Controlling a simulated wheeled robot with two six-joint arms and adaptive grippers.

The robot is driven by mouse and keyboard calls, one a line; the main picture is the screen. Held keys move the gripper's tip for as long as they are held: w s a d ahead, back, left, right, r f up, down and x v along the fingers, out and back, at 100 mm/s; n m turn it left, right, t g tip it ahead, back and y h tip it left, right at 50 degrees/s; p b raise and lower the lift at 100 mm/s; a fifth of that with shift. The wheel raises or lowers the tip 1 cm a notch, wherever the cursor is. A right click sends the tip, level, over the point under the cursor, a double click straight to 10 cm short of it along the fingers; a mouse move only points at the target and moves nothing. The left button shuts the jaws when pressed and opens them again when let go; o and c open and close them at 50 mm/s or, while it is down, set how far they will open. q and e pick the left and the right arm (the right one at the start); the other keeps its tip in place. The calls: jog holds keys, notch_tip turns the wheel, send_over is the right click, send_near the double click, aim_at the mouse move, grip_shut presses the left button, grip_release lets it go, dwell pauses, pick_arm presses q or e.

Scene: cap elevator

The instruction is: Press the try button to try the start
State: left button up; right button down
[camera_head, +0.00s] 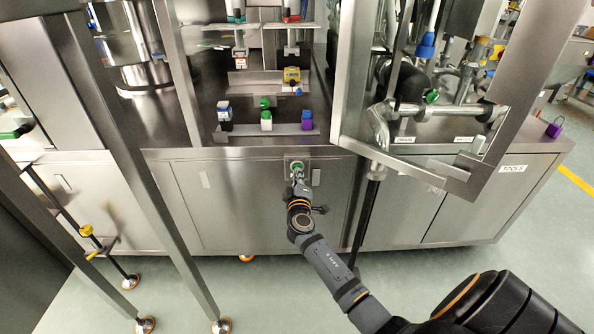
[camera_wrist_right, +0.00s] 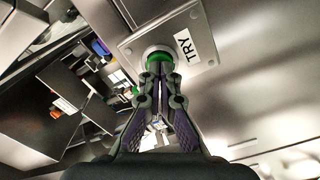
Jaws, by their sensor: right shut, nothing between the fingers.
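The try button (camera_wrist_right: 158,57) is a round green button in a pale ring on a square grey plate, with a white label (camera_wrist_right: 187,45) reading TRY beside it. In the head view the button (camera_head: 297,165) sits on the front of the steel cabinet, just under the machine's work deck. My right gripper (camera_wrist_right: 160,70) is shut and empty, with its fingertips at the green button, covering its lower part. I cannot tell whether the button is pushed in. In the head view my right gripper (camera_head: 298,180) reaches up to the button from below. My left gripper is not in view.
A small shelf (camera_head: 265,134) with several coloured caps or blocks stands above the button. An open glazed door frame (camera_head: 410,165) hangs to the right of my right arm. Steel legs (camera_head: 165,220) stand to the left.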

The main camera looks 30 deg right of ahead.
jog(key=shift+w+d, duration=0.2)
jog(key=shift+w, duration=0.15)
dwell(0.3)
jog(key=shift+v, duration=2.75)
